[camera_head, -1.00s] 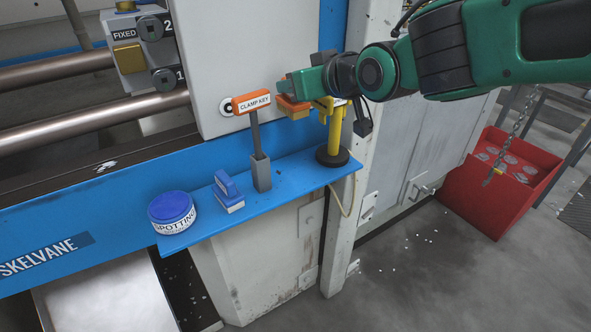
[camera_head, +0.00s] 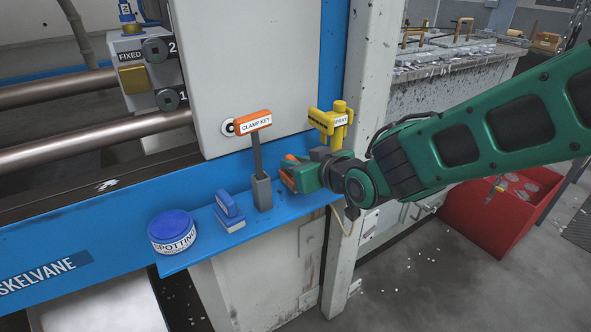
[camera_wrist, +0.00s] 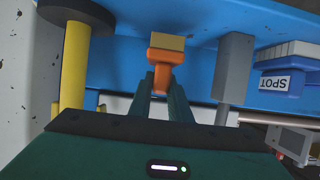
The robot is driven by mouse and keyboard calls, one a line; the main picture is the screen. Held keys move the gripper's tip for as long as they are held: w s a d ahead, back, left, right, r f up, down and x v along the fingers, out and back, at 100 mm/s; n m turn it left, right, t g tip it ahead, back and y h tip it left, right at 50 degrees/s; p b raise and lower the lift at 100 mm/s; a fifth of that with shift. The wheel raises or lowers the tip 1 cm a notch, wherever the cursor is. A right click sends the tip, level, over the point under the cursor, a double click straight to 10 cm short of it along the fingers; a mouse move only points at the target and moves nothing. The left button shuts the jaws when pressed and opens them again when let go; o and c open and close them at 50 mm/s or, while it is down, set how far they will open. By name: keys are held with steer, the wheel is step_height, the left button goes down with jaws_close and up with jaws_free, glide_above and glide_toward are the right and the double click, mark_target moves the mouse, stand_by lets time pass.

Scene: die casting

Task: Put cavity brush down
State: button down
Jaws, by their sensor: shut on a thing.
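The cavity brush has an orange handle and a tan bristle block. In the wrist view the cavity brush (camera_wrist: 164,62) sits between the fingers of my gripper (camera_wrist: 163,88), which is shut on its handle. In the head view my gripper (camera_head: 300,174) is low over the right end of the blue shelf (camera_head: 193,254), and only orange bits of the brush (camera_head: 287,177) show. In the wrist view the bristle end points at the blue shelf surface; I cannot tell whether it touches.
The clamp key (camera_head: 253,124) stands in its grey holder just left of my gripper. A yellow tool (camera_head: 338,120) stands behind it, its base hidden. A blue spot brush (camera_head: 229,212) and a spotting tub (camera_head: 171,232) are further left. A red bin (camera_head: 490,215) is at right.

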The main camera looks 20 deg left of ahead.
steer(key=shift+f, duration=0.95)
steer(key=c, duration=1.6)
jaws_free()
steer(key=shift+c, duration=0.2)
steer(key=shift+d+r, duration=0.1)
steer(key=v, duration=1.2)
steer(key=shift+w, duration=0.1)
